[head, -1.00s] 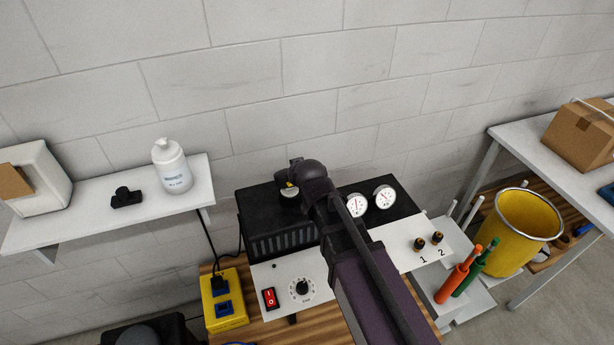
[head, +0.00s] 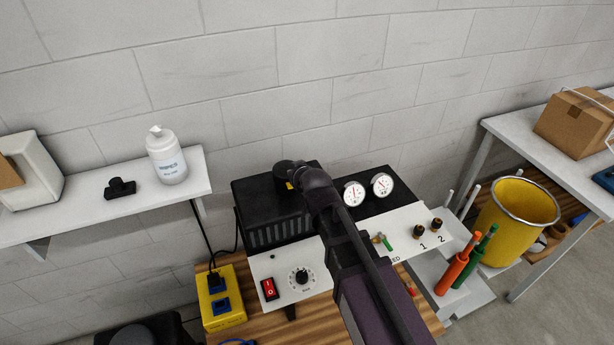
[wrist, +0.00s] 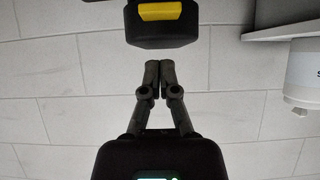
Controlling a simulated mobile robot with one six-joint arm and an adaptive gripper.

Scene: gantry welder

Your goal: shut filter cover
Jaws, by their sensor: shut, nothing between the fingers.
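My gripper (wrist: 159,70) is shut and empty in the wrist view, its two fingertips together. A black block with a yellow patch (wrist: 160,12), which looks like the filter cover, is just beyond the fingertips, with a small gap in the picture. The wrist picture appears upside down, so the block seems to stand up from below. In the head view my arm reaches over the black welder housing (head: 265,208). A small yellow spot (head: 290,186) shows beside my wrist there. My wrist hides the fingers and most of the cover, so its angle cannot be told.
Two round gauges (head: 367,190) and a white panel (head: 403,222) with knobs lie right of my arm. A wall shelf (head: 110,212) with a white bottle (head: 167,160) is at left. A yellow bin (head: 515,222) is at right. The wall behind is bare.

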